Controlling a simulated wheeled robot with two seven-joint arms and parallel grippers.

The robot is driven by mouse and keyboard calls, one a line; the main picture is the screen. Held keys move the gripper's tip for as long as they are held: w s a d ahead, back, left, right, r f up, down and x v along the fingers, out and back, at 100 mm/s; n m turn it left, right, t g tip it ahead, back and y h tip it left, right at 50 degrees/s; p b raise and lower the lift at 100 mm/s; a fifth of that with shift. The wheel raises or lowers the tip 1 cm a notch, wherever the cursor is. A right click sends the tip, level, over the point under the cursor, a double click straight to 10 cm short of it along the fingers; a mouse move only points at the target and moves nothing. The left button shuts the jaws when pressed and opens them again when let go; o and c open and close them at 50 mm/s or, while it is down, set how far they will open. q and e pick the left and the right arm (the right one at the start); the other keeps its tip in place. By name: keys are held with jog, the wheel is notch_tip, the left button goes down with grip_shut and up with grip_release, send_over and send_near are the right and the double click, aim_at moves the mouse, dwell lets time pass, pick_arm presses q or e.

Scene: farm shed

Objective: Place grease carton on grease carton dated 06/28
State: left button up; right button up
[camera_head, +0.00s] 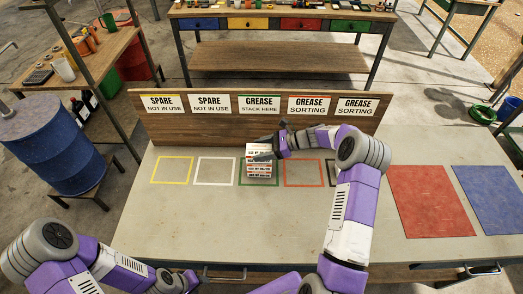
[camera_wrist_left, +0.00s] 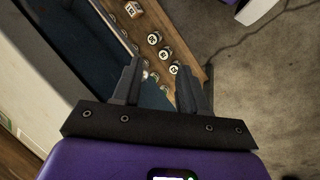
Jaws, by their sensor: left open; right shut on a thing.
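White grease cartons with dark and red print (camera_head: 259,170) are stacked inside the green outlined square (camera_head: 242,184), under the "GREASE STACK HERE" sign (camera_head: 259,105). My right gripper (camera_head: 268,147) is over the top of this stack, shut on the uppermost grease carton (camera_head: 258,150), which its fingers partly cover. I cannot tell whether that carton touches the one below. The dates are too small to read. My left gripper (camera_wrist_left: 160,75) is open and empty in the left wrist view, away from the stack.
Yellow (camera_head: 172,170), white (camera_head: 214,171) and red (camera_head: 304,173) outlined squares on the worktable (camera_head: 180,220) look empty. My right arm partly hides a black outlined one. Red (camera_head: 430,200) and blue (camera_head: 490,198) mats lie bare at right. A sign board (camera_head: 180,128) stands behind.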

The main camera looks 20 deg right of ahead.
jog(key=shift+f, duration=0.25)
jog(key=shift+f, duration=0.2)
jog(key=o, duration=1.1)
jog(key=shift+r, duration=0.2)
jog(key=p+v, duration=0.3)
jog(key=v, duration=0.9)
